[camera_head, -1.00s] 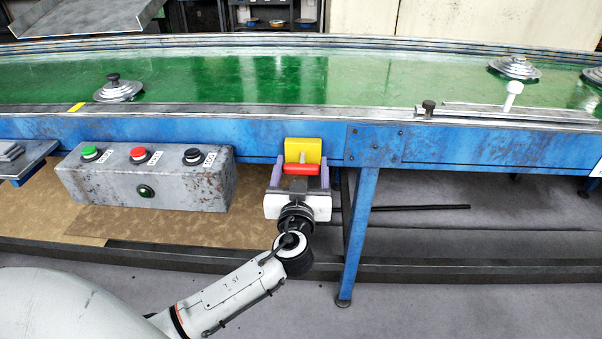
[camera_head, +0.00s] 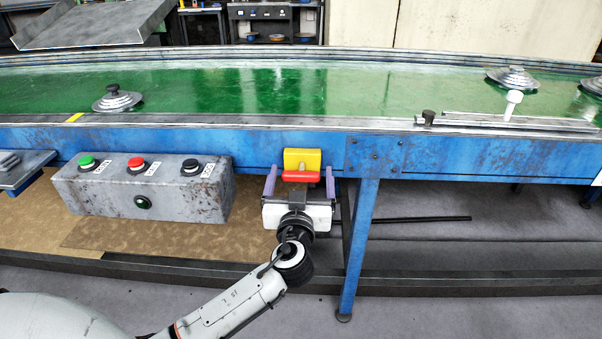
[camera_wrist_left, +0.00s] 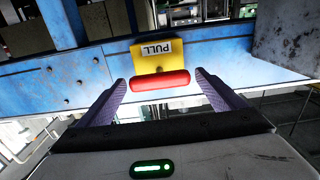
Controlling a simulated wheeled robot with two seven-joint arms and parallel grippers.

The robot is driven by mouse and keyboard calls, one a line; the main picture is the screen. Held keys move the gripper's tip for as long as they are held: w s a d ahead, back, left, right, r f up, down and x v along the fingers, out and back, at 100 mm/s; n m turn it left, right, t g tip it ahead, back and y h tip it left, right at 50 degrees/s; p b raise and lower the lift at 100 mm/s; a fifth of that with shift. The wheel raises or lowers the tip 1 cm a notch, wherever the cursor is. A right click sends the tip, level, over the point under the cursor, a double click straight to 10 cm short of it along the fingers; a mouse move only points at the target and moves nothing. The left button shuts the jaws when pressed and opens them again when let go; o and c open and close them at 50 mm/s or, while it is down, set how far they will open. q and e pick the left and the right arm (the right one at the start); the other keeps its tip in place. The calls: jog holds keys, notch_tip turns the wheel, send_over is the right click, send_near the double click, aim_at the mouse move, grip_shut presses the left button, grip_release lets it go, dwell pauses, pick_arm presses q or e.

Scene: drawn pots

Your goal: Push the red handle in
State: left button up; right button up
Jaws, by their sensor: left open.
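The red handle (camera_head: 301,176) is a short horizontal bar in front of a yellow block (camera_head: 302,158) on the blue side of the conveyor. In the left wrist view the red handle (camera_wrist_left: 160,80) lies ahead of and between my fingertips, below a yellow plate (camera_wrist_left: 158,55) labelled PULL. My left gripper (camera_head: 299,180) is open, its two purple fingers on either side of the handle in the head view. In the left wrist view my left gripper (camera_wrist_left: 158,88) shows a gap between each finger and the handle. My right gripper is not in view.
A grey control box (camera_head: 142,184) with green, red and black buttons stands left of the gripper. A blue support leg (camera_head: 359,245) is close on the right. The green conveyor (camera_head: 250,90) above carries several metal lids.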

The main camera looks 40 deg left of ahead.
pick_arm(q)
jog(key=b+v, duration=0.1)
jog(key=v, duration=0.8)
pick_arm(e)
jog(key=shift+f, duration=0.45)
pick_arm(q)
jog(key=s+d+f+m+g+h+p, duration=0.1)
jog(key=s+d+f+m+g+h, duration=0.15)
jog(key=f, duration=0.55)
jog(key=s+d+f+m+g+h+p, duration=0.1)
jog(key=s+d+f+m+h+p, duration=0.2)
jog(key=f, duration=0.5)
jog(key=s+d+f+m+g+h, duration=0.1)
jog(key=s+d+f+h, duration=0.2)
jog(key=s, duration=0.4)
jog(key=s+d+f+m+g+h, duration=0.2)
jog(key=s+d+f+h, duration=0.1)
jog(key=s+d+f, duration=0.2)
jog(key=s+d, duration=0.1)
jog(key=s, duration=0.1)
jog(key=shift+s+d, duration=0.4)
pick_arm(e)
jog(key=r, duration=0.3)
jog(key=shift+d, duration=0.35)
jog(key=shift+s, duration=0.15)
